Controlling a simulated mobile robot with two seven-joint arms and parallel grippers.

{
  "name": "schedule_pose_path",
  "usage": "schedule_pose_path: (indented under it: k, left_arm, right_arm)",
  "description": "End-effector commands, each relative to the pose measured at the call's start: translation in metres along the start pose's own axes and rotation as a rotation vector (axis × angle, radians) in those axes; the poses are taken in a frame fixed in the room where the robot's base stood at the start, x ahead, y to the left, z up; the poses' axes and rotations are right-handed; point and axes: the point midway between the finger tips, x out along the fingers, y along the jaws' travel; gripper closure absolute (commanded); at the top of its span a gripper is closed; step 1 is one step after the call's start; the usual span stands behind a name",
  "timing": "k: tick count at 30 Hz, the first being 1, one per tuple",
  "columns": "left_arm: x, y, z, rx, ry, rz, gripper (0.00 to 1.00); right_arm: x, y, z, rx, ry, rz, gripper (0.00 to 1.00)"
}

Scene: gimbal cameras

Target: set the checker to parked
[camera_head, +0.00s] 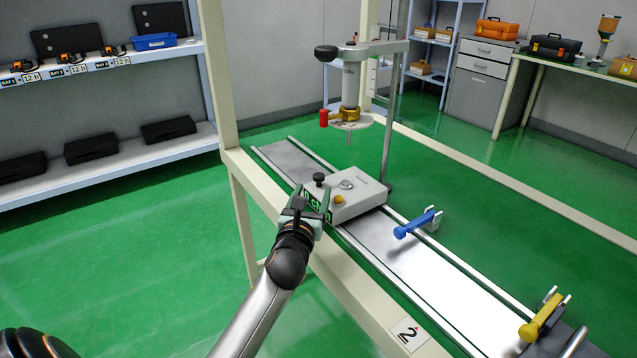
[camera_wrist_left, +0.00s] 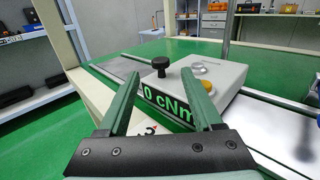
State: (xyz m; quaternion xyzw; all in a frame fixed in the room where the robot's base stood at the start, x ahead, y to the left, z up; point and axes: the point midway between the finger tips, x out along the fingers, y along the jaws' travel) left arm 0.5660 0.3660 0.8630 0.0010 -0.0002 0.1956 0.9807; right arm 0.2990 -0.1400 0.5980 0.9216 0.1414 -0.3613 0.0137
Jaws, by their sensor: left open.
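The checker (camera_head: 365,203) is a light grey box on the rail bench; it also shows in the left wrist view (camera_wrist_left: 228,76). On its top are a black knob (camera_head: 319,179), a round silver part (camera_head: 346,184) and a yellow button (camera_head: 338,200). Its front display (camera_wrist_left: 168,108) reads "0 cNm" in green. My left gripper (camera_head: 313,196) is open and empty at the checker's front left side. In the left wrist view its fingers (camera_wrist_left: 161,80) point toward the knob and display, with the knob between and beyond the tips. I cannot tell whether they touch the box. My right gripper is not in view.
A post with an arm carries a tool (camera_head: 351,85) with a red part above the checker. A blue lever (camera_head: 415,224) and a yellow lever (camera_head: 541,317) stand along the rail to the right. A cream frame post (camera_head: 221,75) rises left of the checker.

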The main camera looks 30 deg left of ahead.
Motion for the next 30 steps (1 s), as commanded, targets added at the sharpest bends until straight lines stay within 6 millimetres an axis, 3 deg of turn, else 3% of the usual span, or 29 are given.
schedule_pose_path:
  k: [3, 9, 23, 30]
  left_arm:
    - [0.023, 0.000, -0.001, -0.002, 0.000, 0.001, 0.33]
    - [0.049, 0.000, -0.001, -0.003, 0.001, 0.000, 0.33]
    - [0.060, 0.000, 0.000, -0.002, 0.001, -0.001, 0.33]
    - [0.060, 0.000, -0.001, -0.002, 0.001, -0.001, 0.58]
  right_arm:
    - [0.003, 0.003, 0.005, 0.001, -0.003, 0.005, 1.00]
    - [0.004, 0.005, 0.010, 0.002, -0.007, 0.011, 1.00]
    - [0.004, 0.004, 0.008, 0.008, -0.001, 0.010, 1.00]
    - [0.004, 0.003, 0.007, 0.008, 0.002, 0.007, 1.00]
